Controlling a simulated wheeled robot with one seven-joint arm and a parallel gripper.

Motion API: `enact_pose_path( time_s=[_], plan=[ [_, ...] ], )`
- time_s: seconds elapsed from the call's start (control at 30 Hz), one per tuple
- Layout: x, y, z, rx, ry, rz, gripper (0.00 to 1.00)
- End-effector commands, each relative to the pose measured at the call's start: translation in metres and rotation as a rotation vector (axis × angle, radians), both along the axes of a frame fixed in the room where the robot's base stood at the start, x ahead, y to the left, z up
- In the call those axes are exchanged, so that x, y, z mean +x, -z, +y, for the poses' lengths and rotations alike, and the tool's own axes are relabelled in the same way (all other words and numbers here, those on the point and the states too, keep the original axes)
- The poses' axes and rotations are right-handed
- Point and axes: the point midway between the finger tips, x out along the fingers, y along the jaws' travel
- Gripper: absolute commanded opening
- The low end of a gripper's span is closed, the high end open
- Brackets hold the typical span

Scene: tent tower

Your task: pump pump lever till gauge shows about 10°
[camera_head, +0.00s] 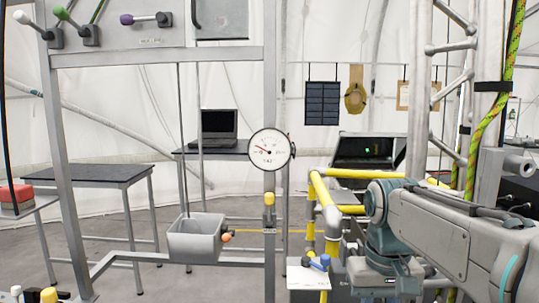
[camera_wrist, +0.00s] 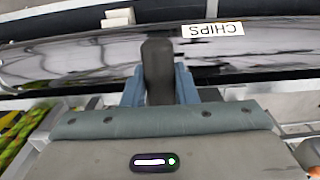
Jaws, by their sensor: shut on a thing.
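A round white gauge (camera_head: 268,149) with a dark rim is mounted on a grey post in the head view. Its red needle points left and slightly up; its numbers are too small to read. In the wrist view my gripper (camera_wrist: 159,88) has its blue fingers on both sides of a dark grey upright grip (camera_wrist: 157,66) and is shut on it. The frames do not show clearly whether this grip belongs to the pump lever. In the head view my arm comes in from the right, and I cannot make out its fingers there.
White, green and purple levers (camera_head: 146,19) sit on the upper panel. A grey bin (camera_head: 196,237) hangs on the frame at left. Yellow pipes (camera_head: 325,195) stand near my arm. A black surface labelled CHIPS (camera_wrist: 270,48) lies beyond my gripper. Dark table (camera_head: 88,175) at left.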

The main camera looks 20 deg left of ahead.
Motion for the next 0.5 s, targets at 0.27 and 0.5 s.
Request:
enact_pose_path(
  time_s=[0.27, 0.5],
  plan=[
    [0.0, -0.006, 0.0, 0.0, -0.001, 0.005, 0.03],
    [0.001, -0.027, 0.001, 0.001, -0.001, 0.001, 0.03]
  ],
)
